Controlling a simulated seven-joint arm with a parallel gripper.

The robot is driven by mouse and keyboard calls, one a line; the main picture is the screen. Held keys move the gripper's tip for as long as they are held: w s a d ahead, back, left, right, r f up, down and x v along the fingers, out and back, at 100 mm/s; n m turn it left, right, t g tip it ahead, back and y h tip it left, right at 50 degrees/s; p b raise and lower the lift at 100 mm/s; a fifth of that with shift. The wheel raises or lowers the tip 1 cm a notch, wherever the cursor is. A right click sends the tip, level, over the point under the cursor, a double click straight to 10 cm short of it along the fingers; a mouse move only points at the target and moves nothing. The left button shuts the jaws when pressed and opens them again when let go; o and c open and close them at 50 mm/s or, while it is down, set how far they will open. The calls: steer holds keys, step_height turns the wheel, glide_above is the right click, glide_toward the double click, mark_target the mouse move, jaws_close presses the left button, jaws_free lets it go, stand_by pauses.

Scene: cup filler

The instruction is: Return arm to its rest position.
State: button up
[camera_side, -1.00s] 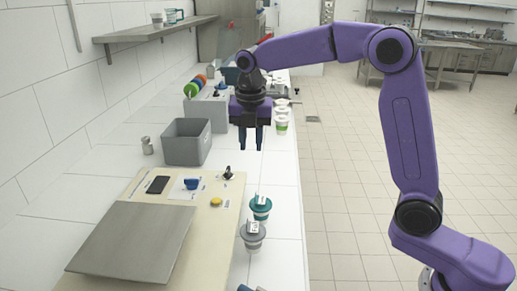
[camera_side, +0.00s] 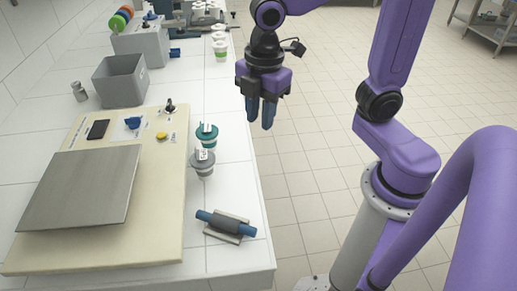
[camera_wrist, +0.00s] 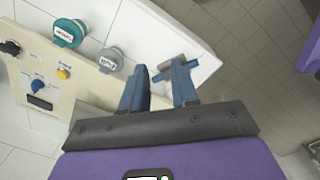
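My gripper (camera_side: 260,117) hangs with its blue fingers pointing down, to the right of the counter's edge in the side view, with floor behind it. The fingers stand a little apart with nothing between them, so it is open and empty. In the wrist view my gripper (camera_wrist: 160,72) shows a gap between the fingers. A blue-ended dark cylinder (camera_side: 226,223) lies on a metal holder near the counter's front corner, clear of my gripper. In the wrist view, part of this cylinder (camera_wrist: 160,77) shows behind the fingers.
A teal-lidded cup (camera_side: 207,136) and a grey-lidded cup (camera_side: 202,163) stand beside the beige panel (camera_side: 150,235) with its steel plate (camera_side: 80,188). A grey bin (camera_side: 121,82) and several white cups (camera_side: 220,47) stand farther back. The floor (camera_side: 315,150) right of the counter is open.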

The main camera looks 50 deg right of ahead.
steer(key=s+d+f+m, duration=0.1)
steer(key=s+d+m, duration=0.1)
steer(key=s, duration=0.4)
steer(key=s+d+f+m, duration=0.2)
steer(key=s+d+m, duration=0.1)
steer(key=s, duration=0.4)
steer(key=shift+d+f, duration=0.3)
steer(key=shift+d, duration=0.1)
